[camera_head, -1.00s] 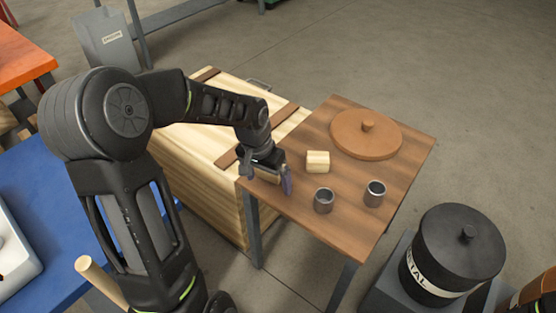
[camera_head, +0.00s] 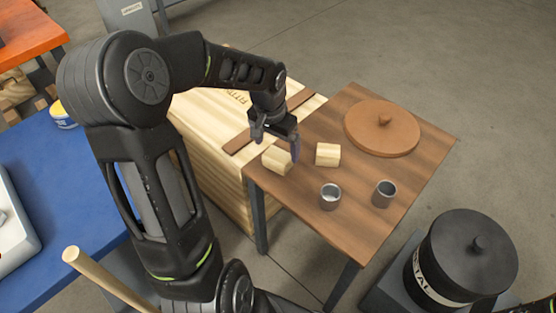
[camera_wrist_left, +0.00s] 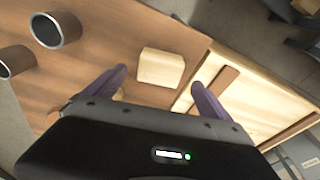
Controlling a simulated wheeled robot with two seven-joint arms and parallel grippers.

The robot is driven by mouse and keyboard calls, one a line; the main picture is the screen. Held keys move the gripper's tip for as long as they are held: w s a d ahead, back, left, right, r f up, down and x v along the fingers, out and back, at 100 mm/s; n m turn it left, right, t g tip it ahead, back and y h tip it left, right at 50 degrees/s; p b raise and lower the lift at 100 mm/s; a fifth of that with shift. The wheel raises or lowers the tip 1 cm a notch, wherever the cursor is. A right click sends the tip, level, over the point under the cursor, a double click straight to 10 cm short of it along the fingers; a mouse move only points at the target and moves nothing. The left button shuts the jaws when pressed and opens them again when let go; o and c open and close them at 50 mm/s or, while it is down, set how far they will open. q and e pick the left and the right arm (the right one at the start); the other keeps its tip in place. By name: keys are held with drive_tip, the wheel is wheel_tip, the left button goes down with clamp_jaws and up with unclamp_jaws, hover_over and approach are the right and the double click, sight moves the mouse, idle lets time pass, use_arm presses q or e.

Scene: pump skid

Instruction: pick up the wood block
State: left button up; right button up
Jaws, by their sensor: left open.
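Two pale wood blocks are on the brown table. One wood block (camera_head: 277,160) is near the table's left corner, just below my left gripper (camera_head: 275,142) in the head view. The other wood block (camera_head: 328,154) stands to its right, apart from it. My left gripper is open and empty. In the left wrist view, the near wood block (camera_wrist_left: 160,67) shows between and beyond the spread fingers (camera_wrist_left: 158,77). My right gripper is not in view.
A round brown lid (camera_head: 382,128) lies at the table's back. A wooden crate (camera_head: 208,125) adjoins the table's left side. A black metal drum (camera_head: 462,258) stands off the table's right side.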

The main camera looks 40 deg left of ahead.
sight(278, 155)
use_arm(q)
drive_tip(key=shift+f, duration=0.2)
drive_tip(key=f, duration=0.3)
drive_tip(key=f+b, duration=0.1)
drive_tip(key=f, duration=0.1)
drive_tip(key=shift+w, duration=0.35)
drive_tip(key=shift+c, duration=0.3)
drive_tip(key=c, duration=1.4)
wheel_tip(278, 155, up, 10)
drive_tip(key=shift+r+p, duration=0.1)
drive_tip(key=shift+p, duration=0.8)
